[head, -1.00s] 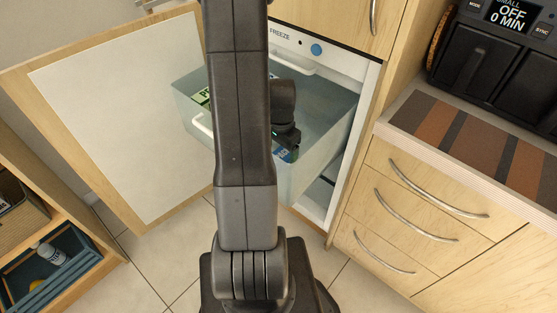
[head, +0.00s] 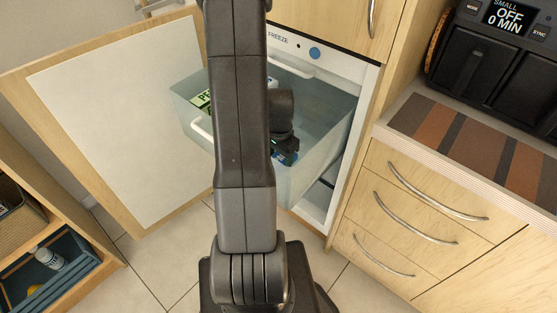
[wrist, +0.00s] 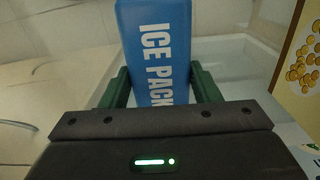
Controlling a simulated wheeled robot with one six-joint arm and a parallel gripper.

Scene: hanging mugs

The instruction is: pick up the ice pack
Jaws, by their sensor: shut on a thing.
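The blue ice pack (wrist: 155,45), with white "ICE PACK" lettering, stands between the two green fingers of my gripper (wrist: 157,88) in the wrist view. The fingers are shut on its two sides. In the head view my gripper (head: 284,152) is down inside the pulled-out clear freezer drawer (head: 318,150), and only a small blue part of the ice pack (head: 290,159) shows below it. My arm hides much of the drawer's left part. I cannot tell whether the ice pack touches the drawer floor.
A green package (head: 202,101) lies at the drawer's left. A yellow-patterned box (wrist: 304,60) is close at the right in the wrist view. The open freezer door (head: 120,120) stands left, and wooden drawers (head: 420,220) stand right.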

